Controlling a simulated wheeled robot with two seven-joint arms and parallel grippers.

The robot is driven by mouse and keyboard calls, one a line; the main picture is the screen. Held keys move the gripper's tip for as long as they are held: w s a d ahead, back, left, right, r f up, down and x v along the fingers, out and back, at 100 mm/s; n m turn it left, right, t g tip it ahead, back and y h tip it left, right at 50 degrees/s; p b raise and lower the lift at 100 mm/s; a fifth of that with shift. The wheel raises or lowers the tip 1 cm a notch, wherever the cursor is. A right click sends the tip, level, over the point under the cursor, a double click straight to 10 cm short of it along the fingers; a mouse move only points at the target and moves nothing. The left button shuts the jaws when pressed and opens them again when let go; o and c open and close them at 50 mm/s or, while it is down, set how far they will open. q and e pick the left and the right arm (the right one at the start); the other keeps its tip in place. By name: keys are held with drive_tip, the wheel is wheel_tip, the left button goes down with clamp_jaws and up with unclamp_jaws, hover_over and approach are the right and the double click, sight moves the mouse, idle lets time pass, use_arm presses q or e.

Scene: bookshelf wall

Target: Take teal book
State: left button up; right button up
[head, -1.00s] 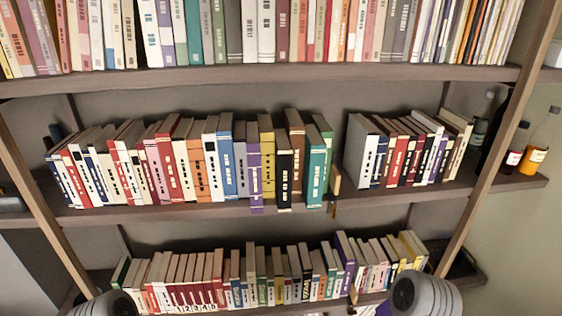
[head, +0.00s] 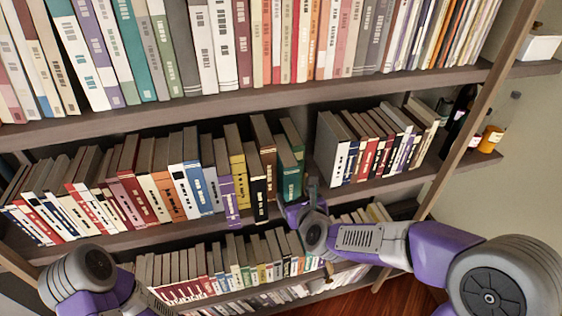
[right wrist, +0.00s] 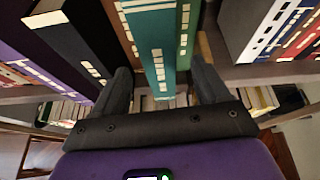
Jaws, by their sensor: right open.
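The teal book (head: 289,180) stands upright on the middle shelf, at the right end of the left group of books, sticking out a little at the front. My right gripper (head: 305,196) is in front of the shelf by the lower part of this book. In the right wrist view the gripper (right wrist: 160,88) is open, with its two fingers on either side of the teal spine and a gap at each side. My left gripper is out of view.
A brown book (right wrist: 110,25) and a black book (right wrist: 65,40) stand left of the teal book; a green book (right wrist: 187,30) is close on its right. A gap separates these from another group (head: 375,145). Bottles (head: 490,138) stand at the far right.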

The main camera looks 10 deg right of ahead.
drive_tip(key=shift+w+r+m, duration=0.15)
drive_tip(key=shift+r+m, duration=0.25)
drive_tip(key=shift+r, duration=0.3)
drive_tip(key=shift+w, duration=0.15)
drive_tip(key=shift+x, duration=1)
drive_tip(key=shift+p+x, duration=0.85)
drive_tip(key=shift+x, duration=1.8)
drive_tip(key=shift+a+r, duration=0.1)
drive_tip(key=shift+r, duration=0.05)
clamp_jaws()
drive_tip(key=shift+r, duration=0.2)
